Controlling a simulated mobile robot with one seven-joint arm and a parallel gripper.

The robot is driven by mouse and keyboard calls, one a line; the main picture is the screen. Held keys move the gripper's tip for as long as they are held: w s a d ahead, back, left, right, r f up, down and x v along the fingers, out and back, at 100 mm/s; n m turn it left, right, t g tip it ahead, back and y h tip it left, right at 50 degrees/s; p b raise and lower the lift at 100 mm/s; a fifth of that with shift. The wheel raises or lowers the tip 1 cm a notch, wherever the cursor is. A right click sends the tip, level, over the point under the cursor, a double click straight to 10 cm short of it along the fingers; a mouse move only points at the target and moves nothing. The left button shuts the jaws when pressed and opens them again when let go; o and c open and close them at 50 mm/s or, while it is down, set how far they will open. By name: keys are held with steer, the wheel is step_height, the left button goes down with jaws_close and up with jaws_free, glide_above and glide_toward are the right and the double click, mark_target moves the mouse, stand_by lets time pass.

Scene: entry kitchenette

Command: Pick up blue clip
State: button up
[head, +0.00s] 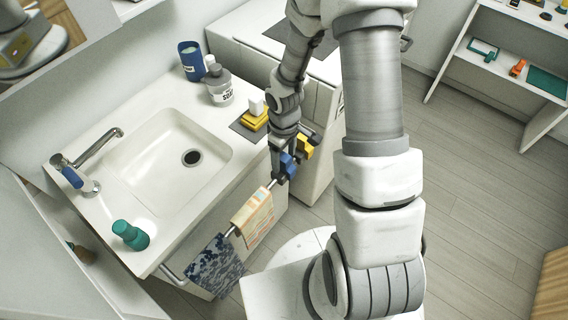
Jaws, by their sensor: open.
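A small blue piece that looks like the blue clip (288,166) shows at the right end of the towel rail, below the counter's front edge. My gripper (282,160) points down right at it, and its jaws are open. The fingers and the blue clip overlap in this view, so I cannot tell whether they touch. A yellow piece (303,147), perhaps another clip, shows just to the right of my gripper. My wrist and fingers hide part of this area.
The towel rail (268,187) holds an orange patterned towel (252,218) and a blue patterned towel (213,266). A yellow sponge (255,119) lies near my wrist.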

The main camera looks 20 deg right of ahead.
step_height(320, 180, down, 2)
steer(key=shift+f, duration=0.1)
jaws_close()
stand_by(0.4)
